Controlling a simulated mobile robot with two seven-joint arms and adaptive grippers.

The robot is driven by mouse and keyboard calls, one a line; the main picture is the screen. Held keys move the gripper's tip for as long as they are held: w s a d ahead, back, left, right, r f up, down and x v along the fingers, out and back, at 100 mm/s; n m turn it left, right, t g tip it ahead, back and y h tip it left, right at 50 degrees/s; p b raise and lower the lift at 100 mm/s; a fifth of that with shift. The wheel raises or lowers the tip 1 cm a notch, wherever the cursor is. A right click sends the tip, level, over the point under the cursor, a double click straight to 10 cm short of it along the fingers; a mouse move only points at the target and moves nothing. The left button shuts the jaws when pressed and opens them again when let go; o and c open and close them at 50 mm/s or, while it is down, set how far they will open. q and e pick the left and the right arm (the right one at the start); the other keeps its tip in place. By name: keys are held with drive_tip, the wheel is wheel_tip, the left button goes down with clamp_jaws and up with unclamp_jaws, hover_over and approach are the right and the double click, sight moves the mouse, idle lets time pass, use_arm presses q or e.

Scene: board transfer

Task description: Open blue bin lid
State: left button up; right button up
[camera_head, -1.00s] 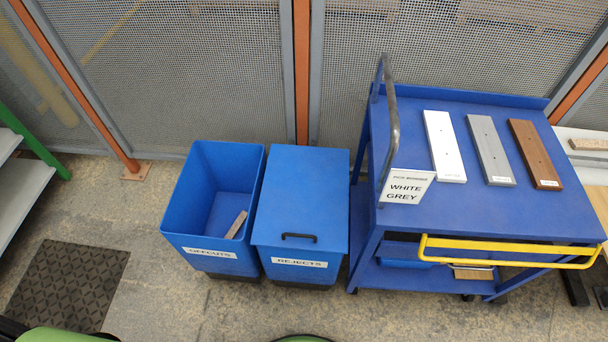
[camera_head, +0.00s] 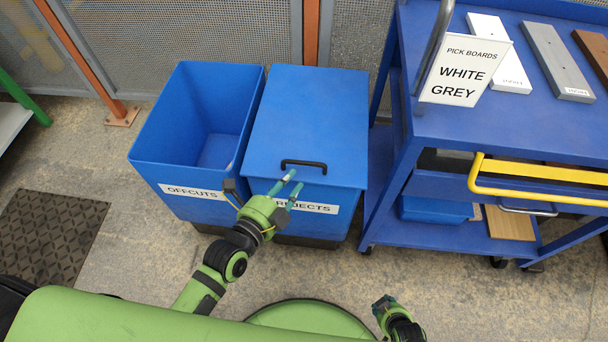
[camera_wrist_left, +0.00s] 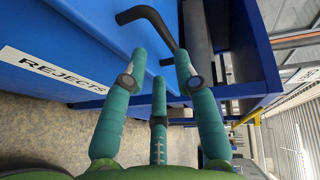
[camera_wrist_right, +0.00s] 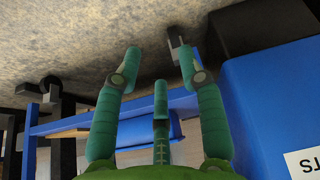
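The blue REJECTS bin (camera_head: 310,215) has its flat blue lid (camera_head: 312,110) closed, with a black bar handle (camera_head: 303,163) near the front edge. My left gripper (camera_head: 288,184) is just in front of the handle, its fingers spread over the bin's front. In the left wrist view the handle (camera_wrist_left: 150,17) shows beyond the open fingertips (camera_wrist_left: 160,62), with nothing held between them. I cannot tell whether a finger touches the lid. My right gripper (camera_head: 382,304) is low over the floor, right of the REJECTS bin. Its fingers (camera_wrist_right: 160,58) are apart and empty in the right wrist view.
The open blue OFFCUTS bin (camera_head: 188,190) stands close on the left of the REJECTS bin. A blue cart (camera_head: 520,130) stands on the right with white, grey and brown boards, a WHITE GREY sign (camera_head: 463,75) and a yellow handle (camera_head: 540,190). A mesh fence is behind.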

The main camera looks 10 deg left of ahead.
sight(304, 164)
use_arm(q)
drive_tip(key=x, duration=0.7)
drive_tip(key=shift+r+b, duration=0.25)
drive_tip(key=shift+b, duration=0.15)
clamp_jaws()
